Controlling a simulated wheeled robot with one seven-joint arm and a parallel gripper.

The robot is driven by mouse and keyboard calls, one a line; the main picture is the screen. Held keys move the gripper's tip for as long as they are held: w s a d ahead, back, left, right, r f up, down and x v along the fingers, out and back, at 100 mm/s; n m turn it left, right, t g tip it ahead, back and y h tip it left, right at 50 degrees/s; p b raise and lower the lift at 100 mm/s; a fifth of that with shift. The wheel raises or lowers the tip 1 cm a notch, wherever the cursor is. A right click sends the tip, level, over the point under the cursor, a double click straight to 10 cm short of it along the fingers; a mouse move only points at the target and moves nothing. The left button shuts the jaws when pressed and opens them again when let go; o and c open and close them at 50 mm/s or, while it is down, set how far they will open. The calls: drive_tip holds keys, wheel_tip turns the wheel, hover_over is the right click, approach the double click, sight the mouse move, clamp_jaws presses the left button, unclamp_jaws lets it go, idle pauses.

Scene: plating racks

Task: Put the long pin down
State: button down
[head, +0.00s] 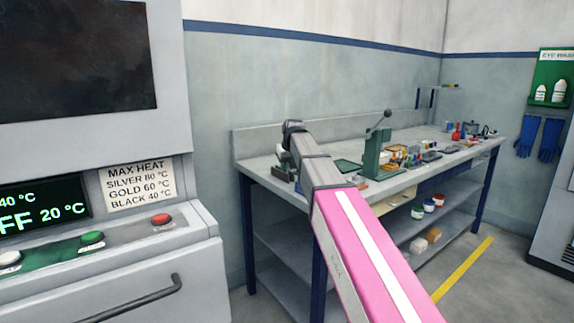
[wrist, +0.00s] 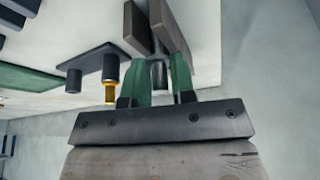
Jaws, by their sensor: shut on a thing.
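My gripper (wrist: 161,68) shows in the wrist view with its two green fingers shut on a narrow grey piece, the long pin (wrist: 158,76). Only a short part of the pin shows between the fingers; the rest is hidden. Two brown blocks (wrist: 137,27) stand on the pale bench top (wrist: 60,35) just beyond the fingertips, with a gap between them. I cannot tell whether the pin touches them or the bench. In the head view my arm reaches over the near left end of the bench (head: 262,166), and the fingers are too small to make out.
A dark plate (wrist: 97,58) with two upright posts, one gold-ended (wrist: 110,92), lies left of my fingers. A green lever press (head: 376,155) stands right of my arm, with a green tray (head: 347,166) beside it. Small tools and bottles crowd the far bench; a control cabinet (head: 150,275) stands at left.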

drive_tip(key=c, duration=1)
unclamp_jaws()
drive_tip(key=shift+o, duration=0.2)
drive_tip(key=shift+r, duration=0.3)
drive_tip(key=v, duration=1.2)
drive_tip(key=shift+r, duration=0.3)
drive_tip(key=shift+c, duration=0.5)
